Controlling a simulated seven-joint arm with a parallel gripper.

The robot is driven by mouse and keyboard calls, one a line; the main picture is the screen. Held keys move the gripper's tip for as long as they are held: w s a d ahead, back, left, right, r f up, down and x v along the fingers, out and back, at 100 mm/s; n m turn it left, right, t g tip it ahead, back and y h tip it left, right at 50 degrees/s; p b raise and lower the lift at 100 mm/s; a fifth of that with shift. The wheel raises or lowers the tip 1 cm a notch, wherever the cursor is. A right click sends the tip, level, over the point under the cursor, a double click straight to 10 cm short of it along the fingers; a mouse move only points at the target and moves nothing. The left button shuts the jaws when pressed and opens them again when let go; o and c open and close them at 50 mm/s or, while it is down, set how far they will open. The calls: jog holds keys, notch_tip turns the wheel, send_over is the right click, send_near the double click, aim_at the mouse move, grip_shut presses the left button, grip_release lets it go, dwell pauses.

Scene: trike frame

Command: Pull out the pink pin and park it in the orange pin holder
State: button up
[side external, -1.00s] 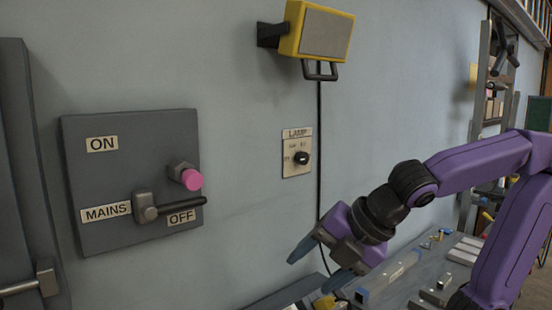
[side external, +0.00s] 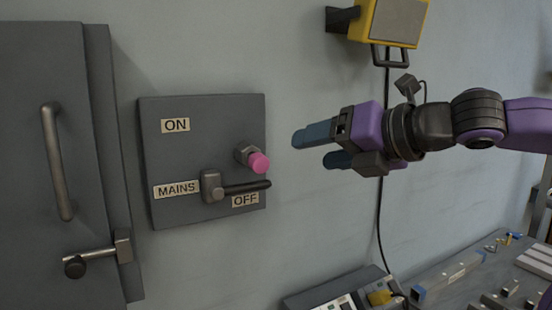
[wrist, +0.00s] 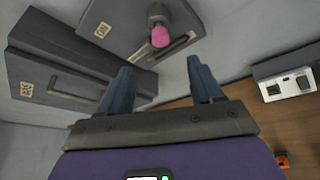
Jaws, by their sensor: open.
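The pink pin (side external: 259,163) sticks out of a dark fitting on the grey mains panel, just above the black lever (side external: 246,187), which lies toward OFF. In the wrist view the pink pin (wrist: 160,37) shows ahead, beyond the gap between the fingertips. My gripper (side external: 312,149) is open and empty, to the right of the pin and apart from it. Its two blue fingers point left, toward the panel. They also show in the wrist view (wrist: 160,68). A small orange object (wrist: 282,160) is at the lower right of the wrist view; I cannot tell if it is the pin holder.
A grey cabinet (side external: 85,130) with a long handle stands left of the panel. A yellow lamp (side external: 362,20) hangs above my wrist, with a cable running down the wall. Below are a bench (side external: 460,285) and a grey box (side external: 345,290). The space between fingers and pin looks clear.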

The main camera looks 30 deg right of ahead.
aim_at(265, 161)
jog(key=x, duration=1.4)
jog(key=c, duration=1.1)
jog(key=shift+s+f, duration=0.2)
jog(key=shift+s, duration=2.6)
jog(key=shift+f, duration=0.1)
